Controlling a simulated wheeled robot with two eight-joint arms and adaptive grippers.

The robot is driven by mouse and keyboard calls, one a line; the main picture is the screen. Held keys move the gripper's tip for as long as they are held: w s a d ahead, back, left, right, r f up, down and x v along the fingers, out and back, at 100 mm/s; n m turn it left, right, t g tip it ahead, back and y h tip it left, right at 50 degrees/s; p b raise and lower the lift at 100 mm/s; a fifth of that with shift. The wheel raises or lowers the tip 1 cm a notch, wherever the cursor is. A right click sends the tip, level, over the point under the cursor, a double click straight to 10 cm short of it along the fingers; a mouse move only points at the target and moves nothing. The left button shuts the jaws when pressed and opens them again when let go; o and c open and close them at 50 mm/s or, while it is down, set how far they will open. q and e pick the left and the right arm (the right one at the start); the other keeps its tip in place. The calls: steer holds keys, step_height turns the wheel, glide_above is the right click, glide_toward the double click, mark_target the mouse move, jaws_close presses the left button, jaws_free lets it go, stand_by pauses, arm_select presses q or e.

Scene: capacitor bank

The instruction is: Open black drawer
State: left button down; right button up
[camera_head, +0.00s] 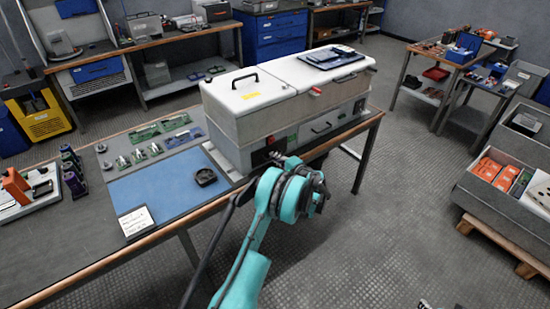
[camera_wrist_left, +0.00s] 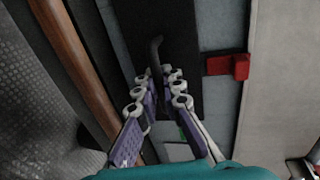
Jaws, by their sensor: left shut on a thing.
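The black drawer (camera_wrist_left: 182,35) shows in the left wrist view as a dark panel with a thin curved dark handle (camera_wrist_left: 155,50). The drawer belongs to the white and grey machine (camera_head: 240,115) on the workbench. My left gripper (camera_wrist_left: 158,88) has its jointed fingers closed around the lower end of the handle. In the head view, my left gripper (camera_head: 285,160) is at the machine's lower front and hides much of the drawer there. I cannot tell how far the drawer stands out. My right gripper does not show clearly.
A red catch (camera_wrist_left: 228,66) sits beside the black panel. The workbench's wooden edge (camera_head: 215,204) runs close below my arm. A blue mat (camera_head: 155,195) with a small black dish (camera_head: 205,177) lies left of the machine. The floor on the right (camera_head: 375,220) is clear.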

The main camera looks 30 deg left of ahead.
arm_select(q)
steer(key=f+v, duration=0.2)
steer(key=v, duration=0.7)
steer(key=f+v, duration=0.2)
steer(key=v, duration=0.8)
steer(key=shift+s+d, duration=0.3)
steer(key=shift+d, duration=0.05)
steer(key=shift+f, duration=0.1)
steer(key=c, duration=1.9)
jaws_free()
steer(key=v, duration=1.2)
steer(key=shift+a, duration=0.1)
